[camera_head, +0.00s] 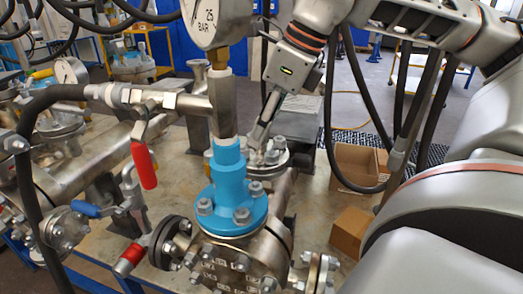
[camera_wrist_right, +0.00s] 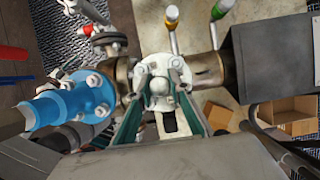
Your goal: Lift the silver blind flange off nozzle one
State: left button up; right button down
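In the head view, a silver flange (camera_head: 264,163) with bolts around its rim lies on a nozzle behind the blue flanged fitting (camera_head: 236,190). My right gripper (camera_head: 262,138) reaches down to its top from above. In the right wrist view, the round silver flange (camera_wrist_right: 151,70) has a rounded knob (camera_wrist_right: 160,86) at its middle. The fingers of my right gripper (camera_wrist_right: 162,97) stand on either side of this knob, with green inner pads. I cannot tell whether they press on it. The flange appears flat on its nozzle.
A pressure gauge (camera_head: 208,18) on a pipe rises above the blue fitting. A red-handled valve (camera_head: 144,165) stands to its left. A black hose (camera_head: 35,190) runs down the left. Open cardboard boxes (camera_head: 355,168) lie on the right, beside my right arm.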

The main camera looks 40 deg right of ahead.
pick_arm(q)
jog(key=shift+s+d+f, duration=0.1)
jog(key=shift+s+f, duration=0.1)
jog(key=shift+s, duration=0.2)
pick_arm(e)
jog(key=shift+r, duration=0.15)
